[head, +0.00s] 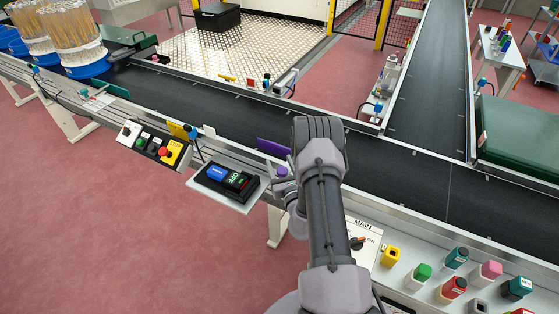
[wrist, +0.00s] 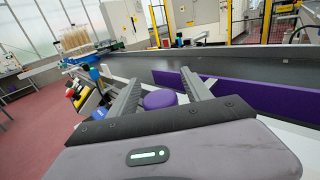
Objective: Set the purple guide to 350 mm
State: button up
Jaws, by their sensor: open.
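The purple guide (head: 273,147) is a flat upright plate along the near side of the dark conveyor belt. In the wrist view the guide (wrist: 255,99) runs off to the right, beyond my right finger. A round purple knob (wrist: 160,99) sits between my two fingers; the knob (head: 282,171) also shows in the head view, just below the plate. My gripper (wrist: 160,77) is open, with one finger on each side of the knob. I cannot tell whether either finger touches it. My arm hides part of the gripper in the head view. No millimetre scale is readable.
The main belt (head: 230,118) runs behind the knob, and a second belt (head: 432,80) joins it at the right. A yellow box with a red button (head: 165,151) is farther left.

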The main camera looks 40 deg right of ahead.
grip_shut()
dwell(1.4)
